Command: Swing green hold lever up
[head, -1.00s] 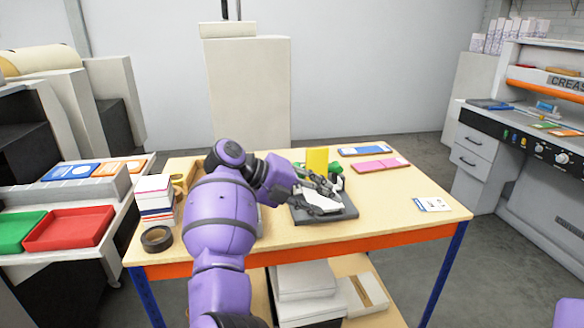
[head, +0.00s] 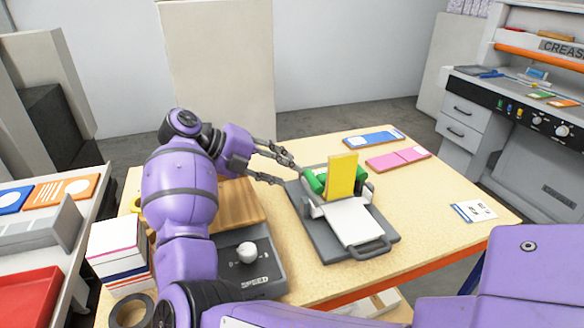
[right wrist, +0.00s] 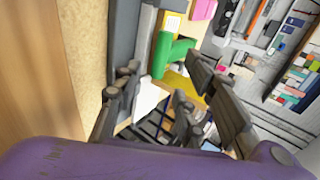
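The green hold lever (head: 314,181) is on a grey fixture (head: 372,228) on the table, behind a white plate (head: 355,220). A yellow upright plate (head: 342,175) stands in front of part of the green. The right wrist view shows the green lever (right wrist: 161,55) as a bar with a side branch, beyond the fingers. My right gripper (head: 287,172) is open and empty, just left of the lever. Its fingers are spread in the right wrist view (right wrist: 165,85); I cannot tell whether a fingertip touches the fixture. My left gripper is not in view.
A grey device marked SPEED (head: 262,283) with a white knob and a wooden board (head: 240,205) lie left of the fixture. Blue (head: 373,137) and pink (head: 398,158) cards lie behind right. A stack of pads (head: 118,250) stands at left. The table's right side is mostly clear.

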